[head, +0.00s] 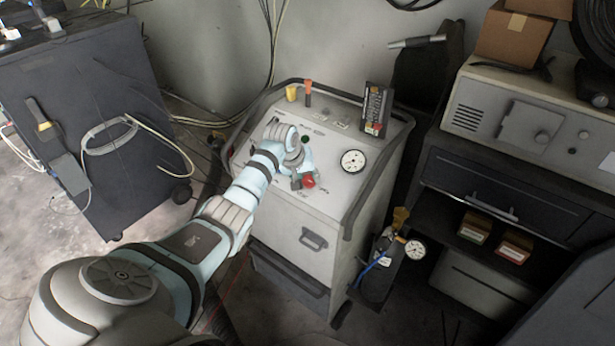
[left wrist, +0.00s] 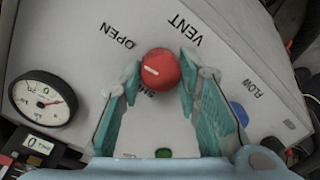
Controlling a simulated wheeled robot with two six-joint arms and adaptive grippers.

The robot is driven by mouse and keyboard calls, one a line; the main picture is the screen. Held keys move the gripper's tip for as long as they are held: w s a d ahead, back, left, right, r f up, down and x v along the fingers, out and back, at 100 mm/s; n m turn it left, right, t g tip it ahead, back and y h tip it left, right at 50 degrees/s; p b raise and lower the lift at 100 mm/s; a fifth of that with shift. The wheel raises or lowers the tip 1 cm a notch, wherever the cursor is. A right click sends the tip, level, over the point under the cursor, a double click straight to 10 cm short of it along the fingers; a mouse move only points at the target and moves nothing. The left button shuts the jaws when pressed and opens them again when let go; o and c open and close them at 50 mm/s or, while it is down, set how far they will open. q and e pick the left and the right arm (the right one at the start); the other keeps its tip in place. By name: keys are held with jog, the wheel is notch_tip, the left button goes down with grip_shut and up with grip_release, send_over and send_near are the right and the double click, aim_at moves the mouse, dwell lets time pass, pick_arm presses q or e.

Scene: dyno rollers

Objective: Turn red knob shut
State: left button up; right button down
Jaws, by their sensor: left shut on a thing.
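The red knob (head: 309,181) is on the sloped top panel of the grey machine (head: 275,215). In the left wrist view the red knob (left wrist: 160,68) is round with a short white mark pointing left. The words OPEN and VENT are printed near it, and a third word is partly hidden behind it. My left gripper (head: 302,181) is over the panel at the knob. In the left wrist view its teal fingers (left wrist: 159,80) are on either side of the knob, shut on it. My right gripper is in neither view.
A pressure gauge (head: 353,161) is right of the knob, and a black display box (head: 375,110) stands at the panel's back. A blue control (left wrist: 238,113) and a green button (left wrist: 163,153) are near my fingers. A dark cabinet (head: 100,110) stands at left.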

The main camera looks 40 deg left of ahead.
pick_arm(q)
jog(key=n+p, duration=0.4)
jog(key=p, duration=0.1)
jog(key=shift+r, duration=0.2)
jog(key=n+p, duration=0.1)
jog(key=n, duration=0.2)
jog(key=shift+p, duration=0.4)
jog(key=n+p, duration=0.1)
jog(key=n, duration=0.3)
jog(key=shift+a+f+n+p, duration=0.1)
jog(key=shift+f+n+p, duration=0.05)
jog(key=shift+n+p, duration=0.2)
jog(key=n+p, duration=0.1)
jog(key=n, duration=0.4)
jog(key=shift+f+h, duration=0.1)
jog(key=shift+h, duration=0.2)
jog(key=shift+s+n, duration=0.1)
jog(key=shift+n, duration=0.15)
jog(key=o, duration=1.1)
jog(key=shift+o, duration=0.2)
